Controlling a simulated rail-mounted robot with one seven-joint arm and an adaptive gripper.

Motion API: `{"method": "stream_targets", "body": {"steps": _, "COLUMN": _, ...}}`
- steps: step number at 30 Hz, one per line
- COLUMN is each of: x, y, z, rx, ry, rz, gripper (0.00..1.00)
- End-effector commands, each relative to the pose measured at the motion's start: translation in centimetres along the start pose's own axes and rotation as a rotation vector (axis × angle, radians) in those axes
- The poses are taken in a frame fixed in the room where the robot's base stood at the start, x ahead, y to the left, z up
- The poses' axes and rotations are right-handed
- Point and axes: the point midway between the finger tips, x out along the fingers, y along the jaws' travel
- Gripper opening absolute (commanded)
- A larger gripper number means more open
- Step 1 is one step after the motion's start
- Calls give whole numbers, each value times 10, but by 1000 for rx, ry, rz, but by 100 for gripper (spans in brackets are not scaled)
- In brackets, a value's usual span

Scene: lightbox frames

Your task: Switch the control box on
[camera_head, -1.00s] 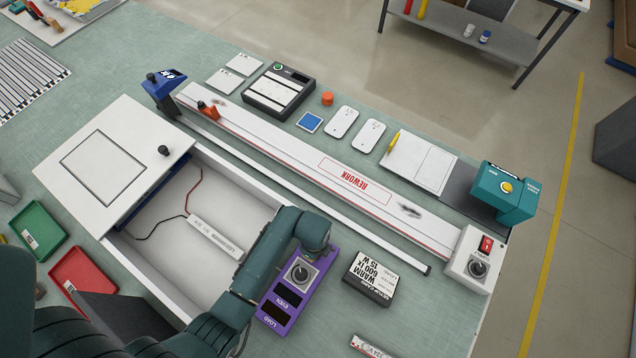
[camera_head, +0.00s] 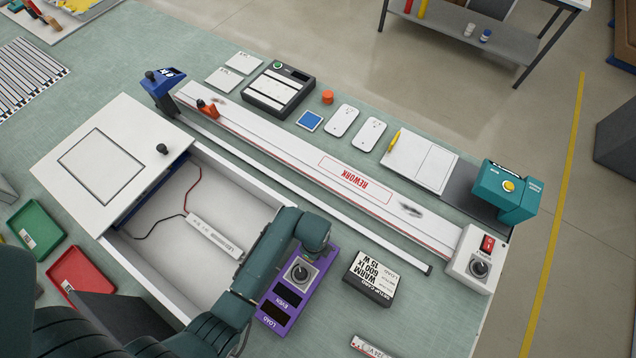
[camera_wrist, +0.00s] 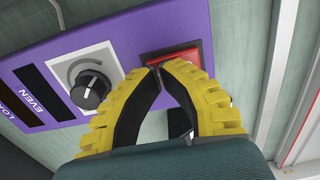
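My gripper (camera_wrist: 158,69) has yellow, dark-padded fingers whose tips meet at the red switch. It holds nothing visible. The fingers cover part of the switch, so its position and any contact are unclear. In the head view my arm hides the gripper and the switch.
A white box (camera_head: 459,265) with a red rocker switch and knob stands at the right end of the long REWORK rail (camera_head: 300,160).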

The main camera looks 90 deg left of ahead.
Motion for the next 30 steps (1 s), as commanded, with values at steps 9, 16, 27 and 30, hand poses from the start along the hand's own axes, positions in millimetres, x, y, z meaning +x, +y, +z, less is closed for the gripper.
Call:
{"method": "stream_targets", "body": {"steps": 9, "x": 6, "y": 0, "z": 0, "rx": 0, "ry": 0, "rz": 0, "gripper": 0}}
{"method": "stream_targets", "body": {"steps": 16, "x": 0, "y": 0, "z": 0, "rx": 0, "ry": 0, "rz": 0, "gripper": 0}}
{"method": "stream_targets", "body": {"steps": 27, "x": -32, "y": 0, "z": 0, "rx": 0, "ry": 0, "rz": -1, "gripper": 0}}
{"method": "stream_targets", "body": {"steps": 30, "x": -40, "y": 0, "z": 0, "rx": 0, "ry": 0, "rz": -1, "gripper": 0}}
